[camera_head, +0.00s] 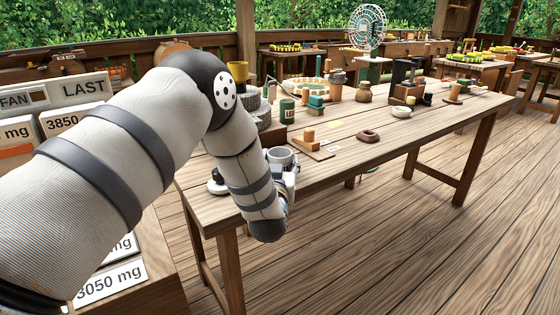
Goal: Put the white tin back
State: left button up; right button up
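A small white-grey tin (281,155) with an open, dark top shows at the near left part of the long wooden table (345,155). My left arm comes in from the left, arches over and points down in front of the table's near edge. My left gripper (291,178) is right beside the tin, just below and to its right in the picture. The wrist hides most of the fingers and the tin's lower part, so I cannot tell whether they grip it or whether it rests on the table. My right gripper is out of view.
A small board with orange blocks (309,138), a green tin (287,112) and a brown ring (368,136) are on the table. A low round black-and-white item (217,182) sits left of my wrist. Weight signs (110,284) stand at left. The table's front right is clear.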

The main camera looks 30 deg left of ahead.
pick_arm(q)
jog(key=shift+o, duration=1.1)
